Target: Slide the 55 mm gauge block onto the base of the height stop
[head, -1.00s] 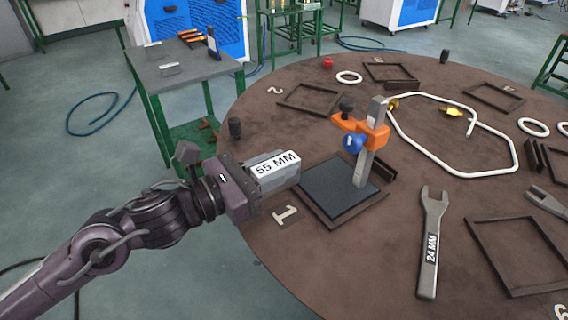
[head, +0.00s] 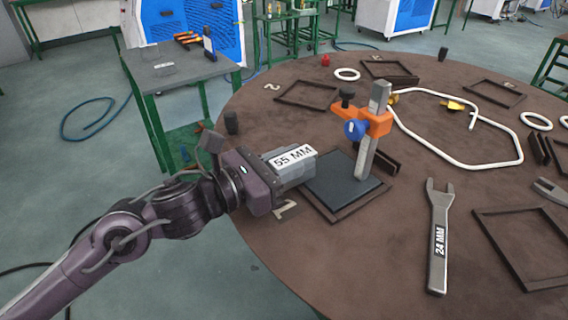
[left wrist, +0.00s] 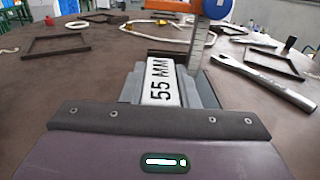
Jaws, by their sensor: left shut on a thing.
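The 55 mm gauge block (head: 294,161) is a grey block with a white "55 MM" label. My left gripper (head: 283,172) is shut on it and holds it at the left edge of the height stop's dark base (head: 340,186). The block also shows in the left wrist view (left wrist: 160,82), label up, in front of the post. The height stop has an upright grey post (head: 372,135) and an orange clamp (head: 364,121) with a blue knob (head: 354,129). Whether the block touches the base cannot be told. My right gripper is not in view.
A 24 mm wrench (head: 438,235) lies to the right of the height stop. A white bent tube (head: 450,155) and empty dark frames (head: 307,95) lie on the round brown table (head: 330,260).

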